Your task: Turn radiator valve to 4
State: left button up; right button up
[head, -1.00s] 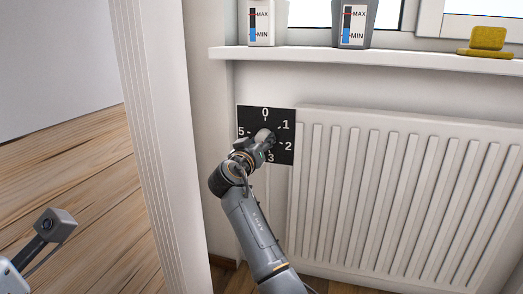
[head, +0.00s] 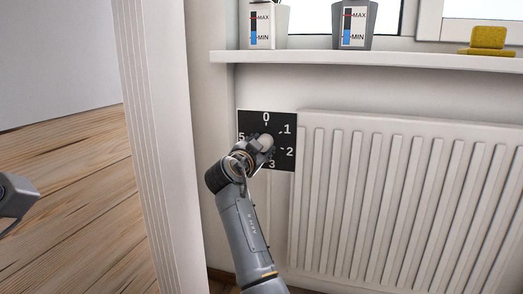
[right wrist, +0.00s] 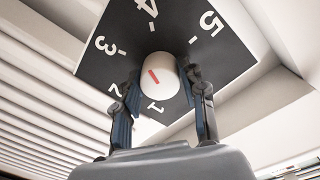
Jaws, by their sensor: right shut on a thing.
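The radiator valve is a white round knob (head: 266,143) in front of a black dial plate (head: 247,118) with white numbers, at the radiator's upper left corner. My right gripper (head: 262,147) is shut on the knob and partly hides it. In the right wrist view the fingers sit on both sides of the knob (right wrist: 165,98). Its red mark leans up and left, roughly between 3 and 4 on the plate (right wrist: 95,70). The 0 is hidden there behind a finger. Only a grey part of my left arm shows at the left edge of the head view, without fingers.
The white ribbed radiator (head: 400,200) fills the right. A window sill (head: 380,61) above it holds two planters (head: 265,25) with level gauges and a yellow object (head: 487,41). A white wall edge (head: 155,150) stands close on the left, with wooden floor (head: 70,190) beyond.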

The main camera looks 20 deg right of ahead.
jog(key=shift+m+b, duration=0.3)
jog(key=shift+m, duration=1.3)
jog(key=shift+r, duration=0.1)
jog(key=o, duration=1.1)
jog(key=shift+o, duration=0.2)
notch_tip(320, 180, up, 10)
send_over(261, 138)
